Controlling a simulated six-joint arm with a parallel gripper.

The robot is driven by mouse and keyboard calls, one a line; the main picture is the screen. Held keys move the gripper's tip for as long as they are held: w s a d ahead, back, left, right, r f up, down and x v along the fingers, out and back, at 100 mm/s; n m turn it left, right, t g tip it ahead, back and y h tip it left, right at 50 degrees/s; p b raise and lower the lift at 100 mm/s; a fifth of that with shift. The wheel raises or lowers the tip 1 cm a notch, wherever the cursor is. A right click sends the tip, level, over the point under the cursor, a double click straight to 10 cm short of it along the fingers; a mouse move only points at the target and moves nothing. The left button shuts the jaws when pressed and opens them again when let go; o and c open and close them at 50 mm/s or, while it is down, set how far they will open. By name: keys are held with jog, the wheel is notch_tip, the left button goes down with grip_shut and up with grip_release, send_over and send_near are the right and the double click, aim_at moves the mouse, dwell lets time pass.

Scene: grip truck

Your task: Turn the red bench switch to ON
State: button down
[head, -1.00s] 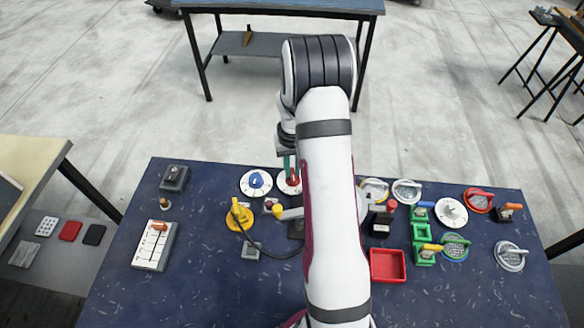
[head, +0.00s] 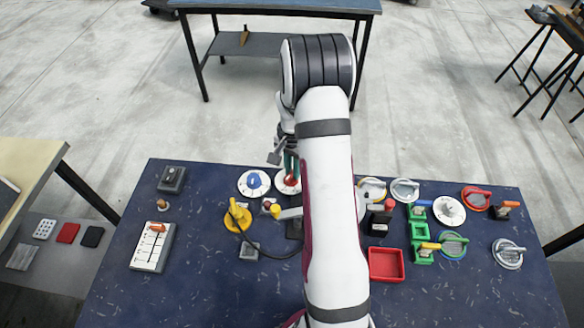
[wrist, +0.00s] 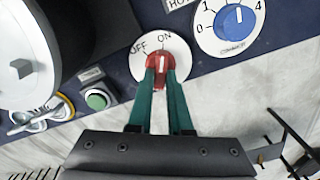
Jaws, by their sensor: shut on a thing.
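The red bench switch (wrist: 162,62) is a red knob with a white line on a round white plate (wrist: 141,66) marked OFF and ON. In the wrist view its white line points up, close to the ON mark. My gripper (wrist: 161,74) has its two green fingers on either side of the red knob, shut on it. In the head view, my gripper (head: 291,170) stands over the switch plate (head: 280,188) at the far edge of the blue bench (head: 210,300). My arm hides part of the bench there.
A blue numbered dial (head: 253,183) sits close to the left of the switch; the wrist view also shows it (wrist: 237,20). A green button (wrist: 96,99) is nearby. A yellow fixture (head: 237,217) stands nearer on the bench. Several coloured levers and a red tray (head: 387,277) are on the right.

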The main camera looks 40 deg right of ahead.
jog(key=shift+m, duration=0.3)
dwell(0.4)
jog(key=c, duration=0.8)
grip_release()
jog(key=shift+c, duration=0.2)
notch_tip(320, 180, up, 16)
